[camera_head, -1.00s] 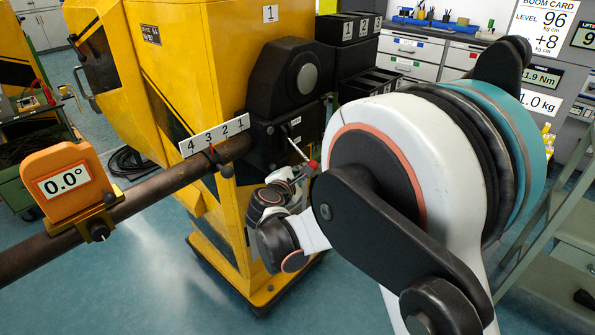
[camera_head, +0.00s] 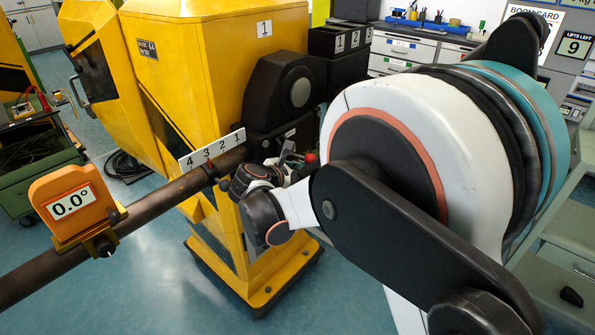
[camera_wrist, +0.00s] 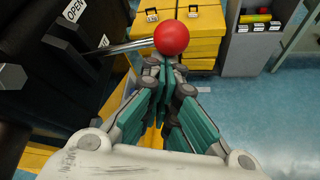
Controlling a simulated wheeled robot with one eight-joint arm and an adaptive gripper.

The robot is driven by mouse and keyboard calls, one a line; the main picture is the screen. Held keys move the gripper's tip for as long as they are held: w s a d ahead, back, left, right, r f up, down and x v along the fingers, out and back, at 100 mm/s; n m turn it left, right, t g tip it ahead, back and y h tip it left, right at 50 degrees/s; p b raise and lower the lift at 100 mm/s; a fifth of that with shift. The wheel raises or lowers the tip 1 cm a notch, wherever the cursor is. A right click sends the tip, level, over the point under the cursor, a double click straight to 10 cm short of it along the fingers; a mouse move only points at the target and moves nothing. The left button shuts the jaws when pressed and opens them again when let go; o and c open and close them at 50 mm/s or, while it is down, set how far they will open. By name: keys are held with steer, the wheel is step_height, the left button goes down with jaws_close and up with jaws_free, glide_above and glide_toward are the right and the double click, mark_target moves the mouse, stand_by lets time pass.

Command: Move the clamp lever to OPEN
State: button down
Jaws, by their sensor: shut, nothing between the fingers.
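The clamp lever is a thin silver rod with a red ball knob (camera_wrist: 172,38) in the wrist view. Its rod (camera_wrist: 125,47) runs left from the knob towards a dark block. A white OPEN label (camera_wrist: 74,10) is on that block, up and left of the knob. My gripper (camera_wrist: 172,66) is shut and empty. Its fingertips are just below the knob in the picture; I cannot tell whether they touch it.
The yellow machine (camera_head: 205,60) stands behind. Blue floor (camera_head: 160,290) is clear in front.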

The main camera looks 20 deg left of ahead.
steer(key=shift+a+r+n+g+h+p, duration=0.15)
steer(key=shift+r+n+h+p, duration=0.3)
steer(key=shift+r, duration=0.45)
steer(key=shift+r+n+g+h+p, duration=0.3)
steer(key=shift+r+p, duration=0.25)
steer(key=shift+r, duration=0.35)
steer(key=shift+w, duration=0.1)
step_height(320, 180, down, 4)
steer(key=f+b, duration=0.1)
steer(key=b, duration=0.2)
steer(key=p+v, duration=0.3)
steer(key=v, duration=0.8)
steer(key=shift+w+a+r, duration=0.2)
steer(key=shift+a+r, duration=0.1)
steer(key=shift+a, duration=0.05)
